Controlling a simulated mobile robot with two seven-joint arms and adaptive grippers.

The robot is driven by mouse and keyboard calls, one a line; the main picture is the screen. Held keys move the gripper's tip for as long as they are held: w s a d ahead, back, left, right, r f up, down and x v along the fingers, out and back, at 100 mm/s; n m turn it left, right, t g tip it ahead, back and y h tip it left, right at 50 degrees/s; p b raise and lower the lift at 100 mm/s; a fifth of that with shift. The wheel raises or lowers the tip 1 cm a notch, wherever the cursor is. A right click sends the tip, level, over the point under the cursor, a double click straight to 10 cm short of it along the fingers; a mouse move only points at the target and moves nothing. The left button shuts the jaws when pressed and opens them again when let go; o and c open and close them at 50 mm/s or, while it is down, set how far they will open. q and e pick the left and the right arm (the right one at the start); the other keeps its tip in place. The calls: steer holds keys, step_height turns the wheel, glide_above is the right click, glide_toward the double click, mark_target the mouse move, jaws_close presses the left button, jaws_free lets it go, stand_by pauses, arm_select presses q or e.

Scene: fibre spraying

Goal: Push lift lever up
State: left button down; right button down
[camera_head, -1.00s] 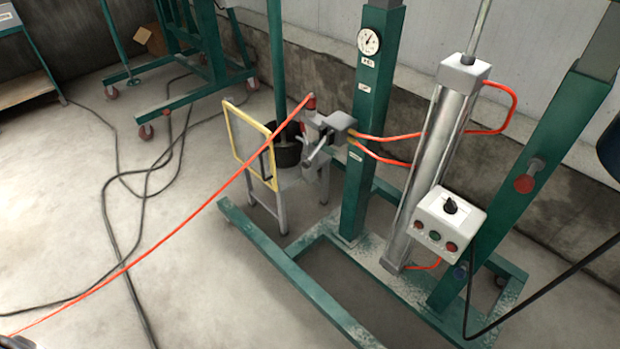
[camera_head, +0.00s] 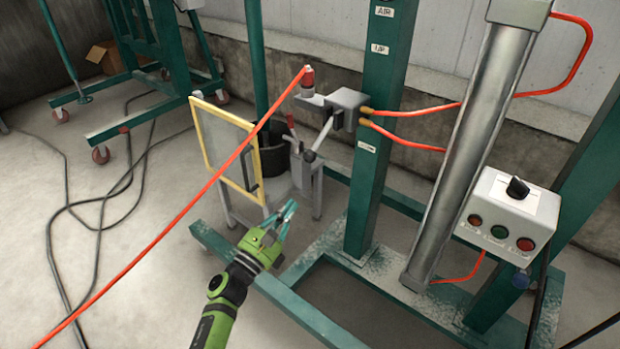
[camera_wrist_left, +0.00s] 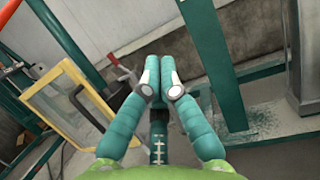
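The lift lever (camera_head: 320,138) is a short metal rod with a pale tip, slanting down to the left from the grey valve box (camera_head: 348,108) on the green column (camera_head: 377,150). My left gripper (camera_head: 289,210) is green with teal fingers. It is below and slightly left of the lever, apart from it. In the left wrist view, its fingers (camera_wrist_left: 160,75) lie side by side, with nothing seen between them. I cannot make out the lever clearly in that view. My right gripper is not in view.
An orange-red hose (camera_head: 190,208) runs from the valve down across the left. A yellow-framed panel (camera_head: 226,150) and a black bucket (camera_head: 272,150) stand left of the column. A control box (camera_head: 508,215) is at right. Cables lie on the floor.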

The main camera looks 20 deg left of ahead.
mark_target(320, 139)
arm_select(q)
steer(key=shift+w+r+m, duration=0.15)
steer(key=shift+r+m, duration=0.35)
steer(key=shift+m, duration=0.2)
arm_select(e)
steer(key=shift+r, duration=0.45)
